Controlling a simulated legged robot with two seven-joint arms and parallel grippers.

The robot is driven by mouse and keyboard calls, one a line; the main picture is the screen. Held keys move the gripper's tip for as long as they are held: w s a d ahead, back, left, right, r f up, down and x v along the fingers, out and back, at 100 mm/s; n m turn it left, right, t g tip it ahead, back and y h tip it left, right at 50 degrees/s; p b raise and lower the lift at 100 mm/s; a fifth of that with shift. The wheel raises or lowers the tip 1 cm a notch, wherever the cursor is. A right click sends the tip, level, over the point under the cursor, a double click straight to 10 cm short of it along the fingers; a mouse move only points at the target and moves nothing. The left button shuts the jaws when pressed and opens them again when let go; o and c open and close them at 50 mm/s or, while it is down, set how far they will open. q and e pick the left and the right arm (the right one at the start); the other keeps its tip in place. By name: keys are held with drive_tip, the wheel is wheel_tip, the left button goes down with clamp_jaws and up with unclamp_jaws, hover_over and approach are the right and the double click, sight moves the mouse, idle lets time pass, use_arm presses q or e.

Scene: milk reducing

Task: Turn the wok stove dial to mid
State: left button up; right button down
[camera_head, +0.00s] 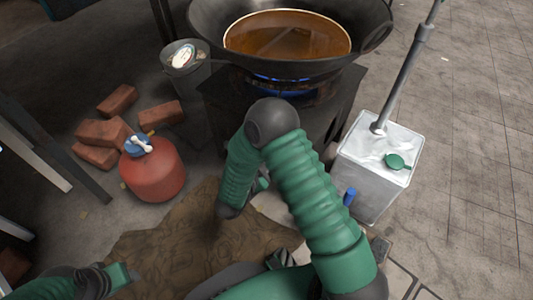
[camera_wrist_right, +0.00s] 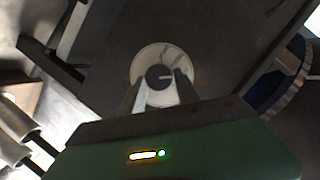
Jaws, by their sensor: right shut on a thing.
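The wok (camera_head: 290,40) holds orange-brown liquid and sits on the dark stove (camera_head: 340,88), with a blue flame (camera_head: 275,78) under it. The dial (camera_wrist_right: 160,76) is a dark knob on a pale round plate on the stove's front, seen in the right wrist view. My right gripper (camera_wrist_right: 160,84) is shut on the dial, one finger on each side. In the head view my green right arm hides the dial and that gripper. My left gripper (camera_head: 127,275) is low at the left, away from the stove; its fingers are too unclear to judge.
A red gas canister (camera_head: 154,172) and several bricks (camera_head: 120,100) lie left of the stove. A metal bucket (camera_head: 185,60) stands behind them. A silvery can (camera_head: 375,165) with a tall pipe stands close at the right. Open paved floor (camera_head: 475,120) lies beyond it.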

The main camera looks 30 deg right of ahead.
drive_tip(key=shift+w+a+n+g+h+p, duration=0.15)
drive_tip(key=shift+n+g+p, duration=0.6)
drive_tip(key=shift+p, duration=1.15)
drive_tip(key=shift+n+g+h+p, duration=0.25)
drive_tip(key=shift+n+p, duration=0.85)
drive_tip(key=shift+p, duration=0.85)
drive_tip(key=shift+w+a+n+g+h+p, duration=0.1)
drive_tip(key=shift+n+g+p, duration=0.7)
drive_tip(key=shift+p, duration=1.1)
drive_tip(key=shift+n, duration=0.25)
drive_tip(key=c, duration=0.9)
unclamp_jaws()
drive_tip(key=shift+d, duration=0.1)
